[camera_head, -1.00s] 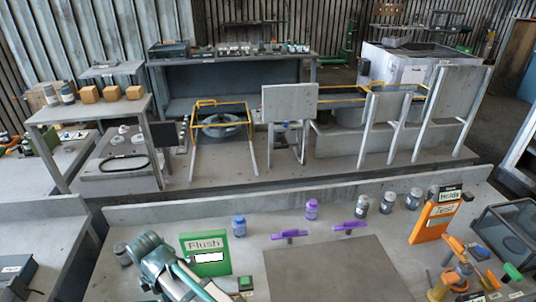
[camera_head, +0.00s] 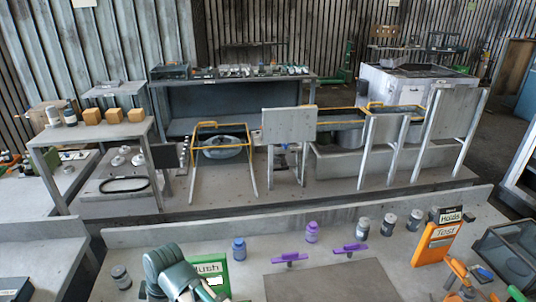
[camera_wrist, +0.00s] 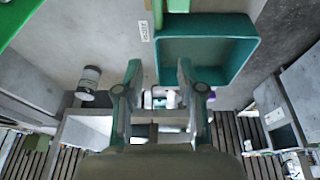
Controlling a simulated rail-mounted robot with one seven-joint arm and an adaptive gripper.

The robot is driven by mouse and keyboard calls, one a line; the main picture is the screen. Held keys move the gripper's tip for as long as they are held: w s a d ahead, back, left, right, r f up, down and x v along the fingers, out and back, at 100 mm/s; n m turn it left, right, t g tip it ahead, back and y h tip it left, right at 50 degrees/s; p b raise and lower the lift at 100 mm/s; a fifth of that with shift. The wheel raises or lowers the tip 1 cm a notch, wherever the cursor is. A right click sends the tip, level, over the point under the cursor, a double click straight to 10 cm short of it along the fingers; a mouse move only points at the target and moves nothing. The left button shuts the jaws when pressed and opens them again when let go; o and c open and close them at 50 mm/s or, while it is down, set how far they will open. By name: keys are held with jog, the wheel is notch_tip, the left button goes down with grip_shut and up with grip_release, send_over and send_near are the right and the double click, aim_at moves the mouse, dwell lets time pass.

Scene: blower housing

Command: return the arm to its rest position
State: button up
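My gripper (camera_wrist: 158,72) is in the wrist view with its two teal fingers spread apart. I see nothing held between the fingertips. In the head view, part of my arm (camera_head: 172,270) shows at the bottom, left of centre, in front of the green "Flush" sign (camera_head: 222,268). The fingers cannot be made out in that view.
A teal bin (camera_wrist: 245,62) and a dark-capped container (camera_wrist: 88,82) lie near the gripper in the wrist view. The front bench holds a blue bottle (camera_head: 239,249), purple clamps (camera_head: 290,258), several grey jars and an orange "Test" stand (camera_head: 437,243).

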jog(key=shift+w+d+f+m, duration=0.25)
jog(key=shift+w+d+f, duration=0.05)
jog(key=shift+d+f, duration=0.25)
jog(key=shift+w+d+f+m, duration=0.3)
jog(key=shift+d+f, duration=0.1)
jog(key=shift+d, duration=0.1)
jog(key=shift+r, duration=0.1)
